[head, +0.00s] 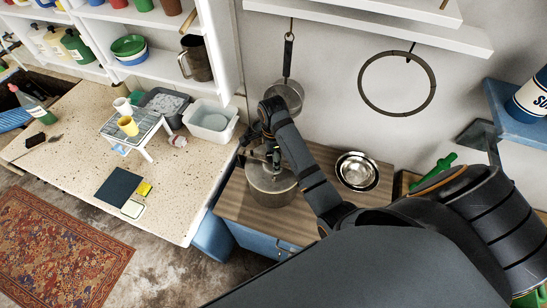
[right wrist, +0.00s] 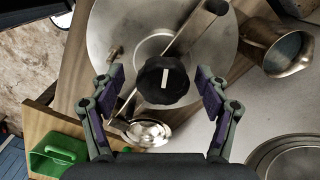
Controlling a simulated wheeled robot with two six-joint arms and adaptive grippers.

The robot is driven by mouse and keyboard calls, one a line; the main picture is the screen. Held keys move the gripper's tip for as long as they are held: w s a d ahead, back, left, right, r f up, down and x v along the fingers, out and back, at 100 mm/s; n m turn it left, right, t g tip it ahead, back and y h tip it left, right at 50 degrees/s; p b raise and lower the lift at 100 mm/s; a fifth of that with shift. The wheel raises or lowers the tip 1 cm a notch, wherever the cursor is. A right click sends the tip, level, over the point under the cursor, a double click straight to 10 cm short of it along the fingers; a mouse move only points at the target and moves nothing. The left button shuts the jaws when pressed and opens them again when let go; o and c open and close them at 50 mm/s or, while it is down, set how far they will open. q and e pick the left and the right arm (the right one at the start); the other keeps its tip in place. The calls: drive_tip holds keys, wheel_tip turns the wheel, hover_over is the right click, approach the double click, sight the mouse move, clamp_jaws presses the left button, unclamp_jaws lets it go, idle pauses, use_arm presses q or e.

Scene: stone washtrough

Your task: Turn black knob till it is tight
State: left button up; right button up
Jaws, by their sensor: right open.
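The black knob (right wrist: 166,83) has a lobed rim and a white line on its top that stands nearly upright in the right wrist view. It sits over a metal bar (right wrist: 190,38) that crosses a round metal lid (right wrist: 115,35). My right gripper (right wrist: 158,79) is open, with one finger on each side of the knob and a visible gap at both sides. In the head view the metal pot (head: 270,190) stands on the wooden counter, and my right gripper (head: 271,160) points down over it. The knob is hard to make out there. My left gripper is not in view.
Metal bowls (head: 357,171) stand right of the pot, and a pan (head: 285,95) hangs on the wall behind. A green object (head: 434,170) lies farther right. A speckled worktop (head: 75,150) to the left holds a small rack, a grey tub and a white tub (head: 211,121).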

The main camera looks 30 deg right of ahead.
drive_tip(key=n, duration=1.6)
